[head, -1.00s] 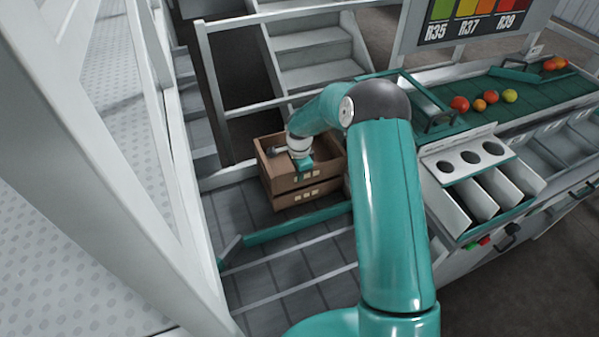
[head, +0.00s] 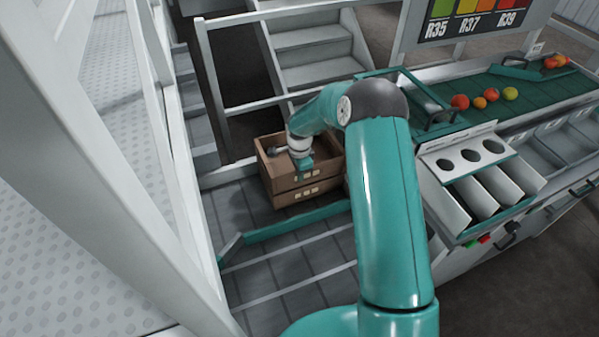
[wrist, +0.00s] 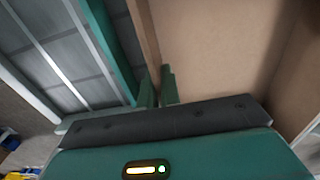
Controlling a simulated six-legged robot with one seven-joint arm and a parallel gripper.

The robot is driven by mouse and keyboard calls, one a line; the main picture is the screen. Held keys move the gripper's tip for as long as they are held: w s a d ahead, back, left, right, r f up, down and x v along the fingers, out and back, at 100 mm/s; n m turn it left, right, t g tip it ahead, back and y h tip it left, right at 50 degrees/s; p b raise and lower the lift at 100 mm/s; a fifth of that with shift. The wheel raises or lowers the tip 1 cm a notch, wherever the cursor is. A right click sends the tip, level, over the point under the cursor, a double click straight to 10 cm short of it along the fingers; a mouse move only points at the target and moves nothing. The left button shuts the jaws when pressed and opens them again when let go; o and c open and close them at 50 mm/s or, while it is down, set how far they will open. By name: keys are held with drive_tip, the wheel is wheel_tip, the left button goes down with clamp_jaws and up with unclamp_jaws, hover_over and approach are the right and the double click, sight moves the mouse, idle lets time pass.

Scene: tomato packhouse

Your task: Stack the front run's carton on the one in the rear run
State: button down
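Two brown cartons stand one on the other at the far end of the grey roller run, in the head view. The upper carton (head: 283,185) sits on the lower carton (head: 284,200), and their sides look roughly in line. My gripper (head: 304,174) is at the upper carton's near wall. In the wrist view my gripper's two green fingers (wrist: 159,88) straddle the thin wall of the upper carton (wrist: 215,45), one inside and one outside, with little or no gap. The lower carton's right side is partly hidden by my arm.
A green bar (head: 298,221) crosses the rollers in front of the cartons. White railing and steps (head: 318,55) stand behind. A white frame is at the left. The sorting bench (head: 480,185) with a green belt and several tomatoes is at the right.

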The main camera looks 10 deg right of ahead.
drive_tip(key=shift+f, duration=0.5)
drive_tip(key=c, duration=1.5)
unclamp_jaws()
drive_tip(key=shift+c, duration=0.2)
drive_tip(key=c, duration=0.3)
drive_tip(key=shift+r, duration=3.5)
